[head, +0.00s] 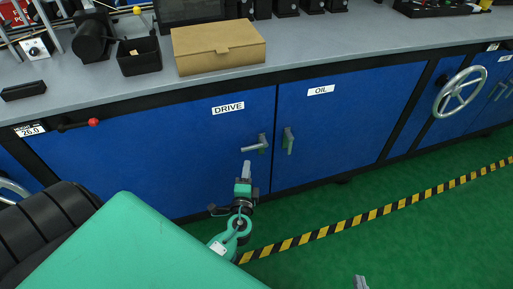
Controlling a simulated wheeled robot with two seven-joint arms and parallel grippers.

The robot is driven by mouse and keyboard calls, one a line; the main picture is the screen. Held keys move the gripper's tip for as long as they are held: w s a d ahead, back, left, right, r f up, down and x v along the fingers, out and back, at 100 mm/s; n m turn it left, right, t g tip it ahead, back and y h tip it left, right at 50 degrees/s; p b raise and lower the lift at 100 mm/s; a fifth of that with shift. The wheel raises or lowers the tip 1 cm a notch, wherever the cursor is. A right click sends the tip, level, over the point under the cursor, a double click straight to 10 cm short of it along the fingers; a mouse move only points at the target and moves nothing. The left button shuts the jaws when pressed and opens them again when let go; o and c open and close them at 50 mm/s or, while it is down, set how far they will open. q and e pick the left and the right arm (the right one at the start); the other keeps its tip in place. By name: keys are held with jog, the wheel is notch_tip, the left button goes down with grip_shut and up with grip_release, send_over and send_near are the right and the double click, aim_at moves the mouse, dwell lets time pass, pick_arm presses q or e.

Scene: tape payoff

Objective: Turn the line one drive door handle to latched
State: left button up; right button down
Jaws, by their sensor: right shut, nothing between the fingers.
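The drive door (170,155) is a blue cabinet door under the bench with a white DRIVE label (228,108). Its grey lever handle (256,146) sits near the door's right edge, its lever pointing left and slightly down, close to level. My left gripper (246,166) is just below and left of this handle, pointing up toward it, and appears apart from it. Its fingers show as one slim grey shape, so its opening is unclear. My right gripper (360,282) shows only its grey fingertips at the bottom edge, shut and empty, well away from the door.
The OIL door (335,130) is to the right, its handle (288,140) hanging down. A lever with a red knob (94,122) is at left, a handwheel (461,92) at right. A cardboard box (218,48) stands on the bench. Green floor with striped tape (375,213) is clear.

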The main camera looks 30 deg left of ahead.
aim_at(250, 149)
pick_arm(q)
jog(key=x, duration=1.1)
jog(key=shift+c, duration=0.5)
grip_shut()
